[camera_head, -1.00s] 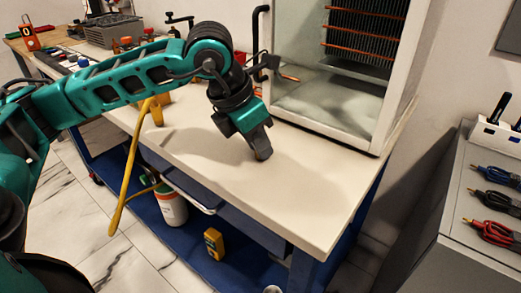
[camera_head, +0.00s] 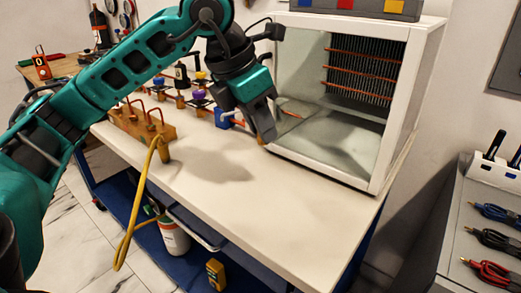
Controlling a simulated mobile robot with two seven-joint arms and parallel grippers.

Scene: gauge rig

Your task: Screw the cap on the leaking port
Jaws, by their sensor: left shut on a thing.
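My left gripper (camera_head: 262,128) points down over the white bench top, by the near left corner of the glass-fronted cabinet. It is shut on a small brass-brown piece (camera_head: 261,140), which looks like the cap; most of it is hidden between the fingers. A blue fitting (camera_head: 224,118) with a short copper stub sits just left of the gripper. I cannot tell which port leaks. My right gripper is out of view.
The white cabinet (camera_head: 376,165) with dark fins and copper tubes stands at the back right. A brass-brown block (camera_head: 166,131) with copper loops and a yellow hose (camera_head: 139,205) is at the left. The bench top (camera_head: 255,200) in front is clear.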

